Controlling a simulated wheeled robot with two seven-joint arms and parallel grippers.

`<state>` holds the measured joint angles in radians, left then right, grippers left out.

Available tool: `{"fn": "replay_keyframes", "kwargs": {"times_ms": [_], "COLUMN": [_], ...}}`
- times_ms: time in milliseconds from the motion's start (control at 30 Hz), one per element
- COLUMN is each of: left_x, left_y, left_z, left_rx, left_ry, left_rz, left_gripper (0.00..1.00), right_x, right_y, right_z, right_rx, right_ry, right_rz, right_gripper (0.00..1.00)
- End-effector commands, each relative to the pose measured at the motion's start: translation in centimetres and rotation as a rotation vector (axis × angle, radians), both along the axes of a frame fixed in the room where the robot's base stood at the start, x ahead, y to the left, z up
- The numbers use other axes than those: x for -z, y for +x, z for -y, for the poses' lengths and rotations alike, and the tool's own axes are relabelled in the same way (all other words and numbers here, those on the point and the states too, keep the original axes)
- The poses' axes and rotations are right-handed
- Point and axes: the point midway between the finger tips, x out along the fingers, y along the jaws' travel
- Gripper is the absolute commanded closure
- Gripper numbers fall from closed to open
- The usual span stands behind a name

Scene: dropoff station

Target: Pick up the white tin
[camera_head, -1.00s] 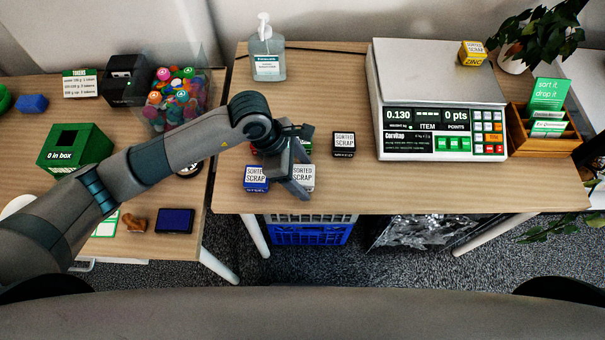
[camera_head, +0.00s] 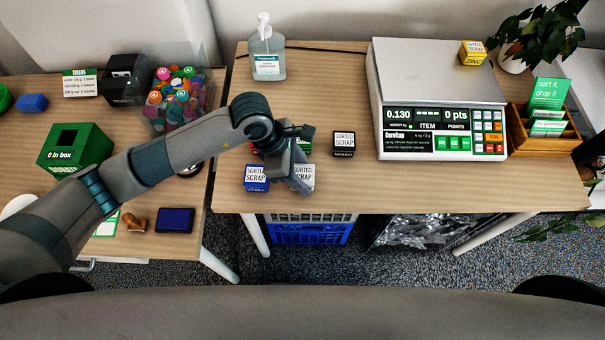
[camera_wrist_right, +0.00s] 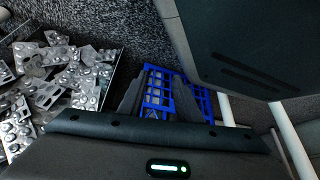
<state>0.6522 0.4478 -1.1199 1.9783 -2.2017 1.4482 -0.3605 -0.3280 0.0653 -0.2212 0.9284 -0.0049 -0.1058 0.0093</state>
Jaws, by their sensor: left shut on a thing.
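The white tin (camera_head: 307,175), labelled "SORTED SCRAP", stands near the front edge of the middle table, partly hidden by my left gripper. My left gripper (camera_head: 299,184) reaches down over it from the left and is shut on it. The tin appears to be still at table height. A blue tin (camera_head: 256,178) stands just to its left. My right gripper (camera_wrist_right: 158,98) shows in the right wrist view, its two fingers apart and empty, below table level.
A black tin (camera_head: 344,143) stands to the right, near the scale (camera_head: 440,130), which bears a yellow tin (camera_head: 472,53). Something green is partly hidden behind my left gripper. A sanitizer bottle (camera_head: 267,55) stands behind. A blue crate (camera_wrist_right: 163,88) and a bin of blister packs (camera_wrist_right: 60,75) are below.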

Motion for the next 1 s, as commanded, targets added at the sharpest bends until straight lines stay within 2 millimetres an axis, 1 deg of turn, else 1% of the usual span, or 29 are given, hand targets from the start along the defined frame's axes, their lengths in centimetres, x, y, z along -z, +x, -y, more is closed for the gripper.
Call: {"fn": "replay_keyframes", "kwargs": {"times_ms": [167, 267, 367, 433, 467, 500, 600, 733, 900, 1000], "left_x": [-0.4, -1.1, -2.2, -3.2, -3.7, -4.3, -5.3, -6.8, -8.7, -9.6], "left_y": [0.1, 0.1, 0.1, 0.2, 0.1, 0.1, 0.0, -0.1, -0.2, -0.3], "left_z": [0.0, 0.0, 0.0, 0.1, 0.1, 0.4, 2.6, 5.1, 8.2, 9.6], "left_rx": [0.000, 0.001, 0.001, 0.001, 0.002, 0.004, 0.006, 0.005, 0.004, 0.003], "left_ry": [-0.001, -0.002, -0.001, -0.003, -0.002, -0.004, -0.005, -0.004, -0.003, -0.002], "left_rz": [0.002, 0.003, 0.005, 0.006, 0.006, 0.006, 0.004, 0.005, 0.004, 0.003], "left_gripper": [0.83, 0.83, 0.83, 0.83, 0.83, 0.83, 0.83, 0.83, 0.83, 0.83], "right_x": [0.3, 0.3, 0.1, -0.5, -1.0, -1.5, -2.3, -3.0, -1.8, -1.4], "right_y": [-0.1, 0.2, 1.1, 2.5, 3.4, 4.3, 5.9, 7.4, 6.7, 6.4], "right_z": [0.0, -0.1, -0.5, -1.1, -1.7, -2.4, -3.0, -3.4, -2.2, -1.8], "right_rx": [0.000, 0.000, -0.001, -0.001, -0.002, -0.002, -0.002, -0.002, 0.007, 0.010], "right_ry": [0.000, 0.003, 0.010, 0.022, 0.033, 0.044, 0.057, 0.067, 0.043, 0.032], "right_rz": [-0.001, 0.009, 0.033, 0.070, 0.094, 0.118, 0.163, 0.201, 0.133, 0.103], "right_gripper": [0.69, 0.69, 0.69, 0.69, 0.69, 0.69, 0.69, 0.69, 0.69, 0.69]}}
